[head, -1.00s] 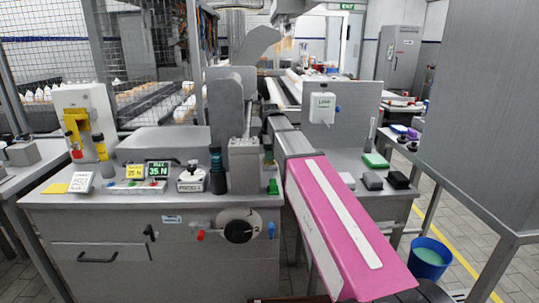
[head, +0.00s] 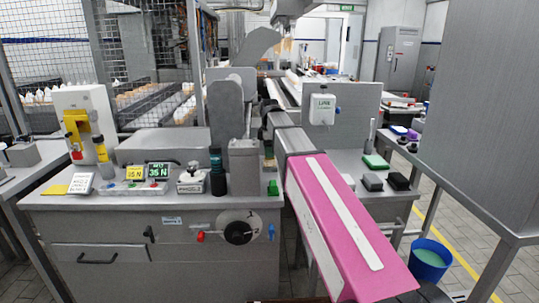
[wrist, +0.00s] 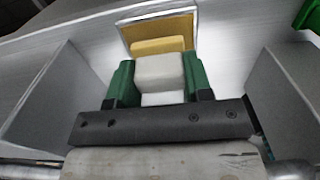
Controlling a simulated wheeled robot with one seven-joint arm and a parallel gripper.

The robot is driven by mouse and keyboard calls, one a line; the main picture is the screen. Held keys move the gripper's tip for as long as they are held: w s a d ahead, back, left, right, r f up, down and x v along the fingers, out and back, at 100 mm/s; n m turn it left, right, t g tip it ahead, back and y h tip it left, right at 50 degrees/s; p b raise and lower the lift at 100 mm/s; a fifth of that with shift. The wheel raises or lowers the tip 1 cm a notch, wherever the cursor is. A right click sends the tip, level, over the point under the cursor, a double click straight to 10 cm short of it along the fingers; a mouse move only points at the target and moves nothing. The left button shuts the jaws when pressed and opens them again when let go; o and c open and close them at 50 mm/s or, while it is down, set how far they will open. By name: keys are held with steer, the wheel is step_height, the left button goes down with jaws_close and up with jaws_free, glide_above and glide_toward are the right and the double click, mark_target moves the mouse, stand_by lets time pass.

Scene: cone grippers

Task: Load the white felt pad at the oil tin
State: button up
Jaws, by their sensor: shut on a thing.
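In the wrist view my gripper (wrist: 160,75) has two green fingers shut on the white felt pad (wrist: 158,68), a pale block held between them. Just beyond the pad is a shallow metal-rimmed tin (wrist: 140,31) with a tan inside, which looks like the oil tin. A yellow block or surface (wrist: 158,45) shows in it, right behind the pad. I cannot tell whether the pad touches it. In the head view the gripper is mostly hidden behind grey machine parts, beyond my pink arm link (head: 345,225).
Grey upright walls stand left (wrist: 45,92) and right (wrist: 285,88) of the gripper in the wrist view. A green object (wrist: 308,16) is at the top right corner. In the head view, a green block (head: 375,161) and dark blocks (head: 372,181) lie on the right bench.

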steer(key=shift+r, duration=2.35)
